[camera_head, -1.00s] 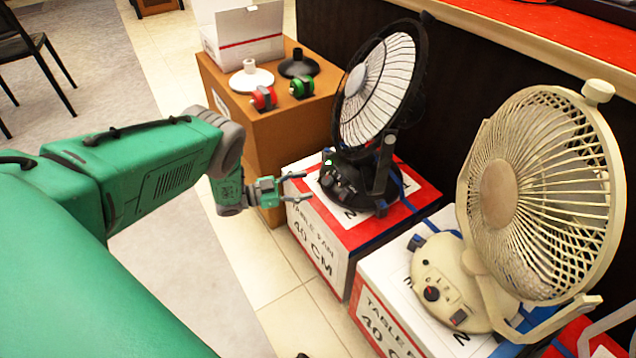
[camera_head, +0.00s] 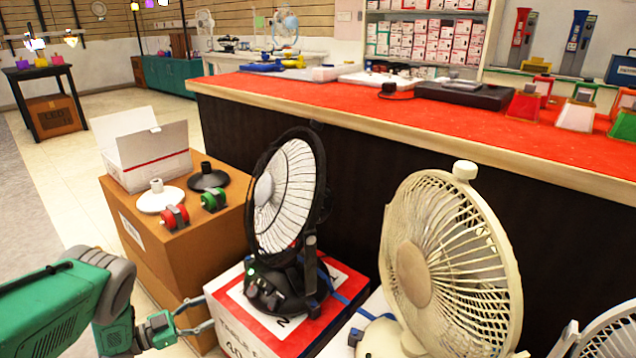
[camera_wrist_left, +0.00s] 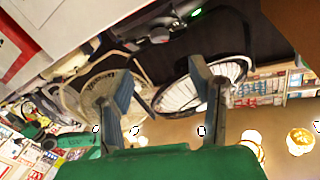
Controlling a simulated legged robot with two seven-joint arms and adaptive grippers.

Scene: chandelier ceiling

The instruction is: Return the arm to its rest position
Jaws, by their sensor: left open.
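My left arm comes in from the lower left of the head view, in green and grey. Its left gripper (camera_head: 207,316) is open and empty, in front of the brown cardboard box and left of the red and white fan carton (camera_head: 241,330). In the left wrist view the two fingers of the gripper (camera_wrist_left: 155,90) stand apart with nothing between them. A black table fan (camera_head: 286,200) stands on the carton, and a cream table fan (camera_head: 450,262) stands to its right. The right gripper is not in view.
A brown box (camera_head: 150,250) bears a white open carton (camera_head: 146,150), black and white bases, and red and green parts. A long red-topped counter (camera_head: 420,125) runs behind the fans.

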